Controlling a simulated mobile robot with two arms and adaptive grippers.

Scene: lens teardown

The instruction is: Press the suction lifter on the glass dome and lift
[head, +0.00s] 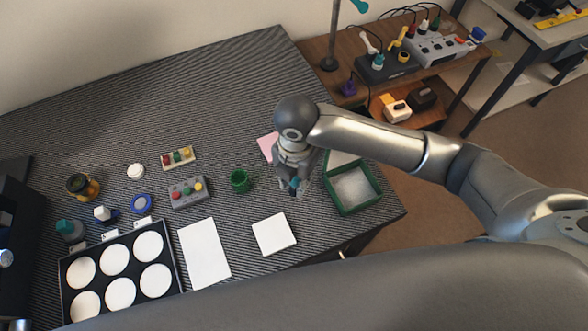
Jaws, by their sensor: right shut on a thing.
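My right gripper (294,179) reaches over the table from the right, pointing down, just left of a green-rimmed tray. It is shut on a small dark and teal piece (294,188), which looks like the suction lifter; the fingers hide most of it. I cannot clearly make out the glass dome; a faint clear edge shows around the gripper tip, and I cannot tell whether the lifter touches it.
The green tray (373,199) with a pale lining stands at the table's right edge. A white square pad (274,234), a white sheet (204,253), a green cup (239,181) and a black tray of white discs (64,283) lie leftward. The table's back is clear.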

